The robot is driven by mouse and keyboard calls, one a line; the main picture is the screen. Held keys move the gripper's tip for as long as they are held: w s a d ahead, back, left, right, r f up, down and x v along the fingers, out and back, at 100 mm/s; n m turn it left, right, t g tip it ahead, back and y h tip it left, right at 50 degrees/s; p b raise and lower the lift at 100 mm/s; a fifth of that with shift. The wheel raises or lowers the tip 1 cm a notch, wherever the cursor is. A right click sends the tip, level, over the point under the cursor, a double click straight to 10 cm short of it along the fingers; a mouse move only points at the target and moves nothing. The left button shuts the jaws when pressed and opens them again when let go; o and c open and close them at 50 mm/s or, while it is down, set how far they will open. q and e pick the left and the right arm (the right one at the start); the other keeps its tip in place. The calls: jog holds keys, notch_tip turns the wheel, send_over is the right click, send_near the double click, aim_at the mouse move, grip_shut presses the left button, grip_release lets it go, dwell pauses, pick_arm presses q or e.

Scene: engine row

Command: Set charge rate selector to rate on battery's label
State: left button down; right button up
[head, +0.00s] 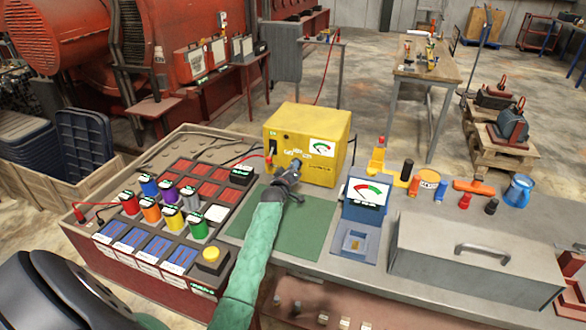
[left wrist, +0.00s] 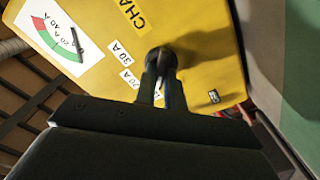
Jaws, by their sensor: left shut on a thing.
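The yellow charger box (head: 300,125) stands on the bench, its front facing me. In the left wrist view its yellow face (left wrist: 205,20) fills the upper part, turned on its side. My left gripper (head: 284,172) is at the front of the box; in the left wrist view its fingers (left wrist: 160,90) are shut on the black selector knob (left wrist: 162,58). The 30 A label (left wrist: 118,50) and 20 A label (left wrist: 130,78) are beside the knob. The knob's pointer is hidden, so its setting cannot be told. I cannot tell which battery is meant; no rate label is readable.
A rack of several coloured cylinders (head: 190,200) is left of my arm. A green mat (head: 310,225) lies under the gripper. A blue meter (head: 365,205), a grey metal box (head: 478,262) and a blue jug (head: 519,190) stand to the right.

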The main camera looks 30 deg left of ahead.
jog(key=shift+s+f, duration=0.1)
jog(key=shift+s, duration=0.15)
jog(key=shift+d, duration=0.1)
pick_arm(q)
jog(key=c, duration=1.5)
grip_release()
jog(key=b+v, duration=0.3)
jog(key=v, duration=0.4)
jog(key=shift+s, duration=0.4)
pick_arm(e)
notch_tip(320, 180, up, 5)
jog(key=w+a, duration=0.2)
jog(key=shift+w+a+r, duration=0.2)
jog(key=shift+w+a, duration=0.05)
jog(key=shift+w, duration=0.1)
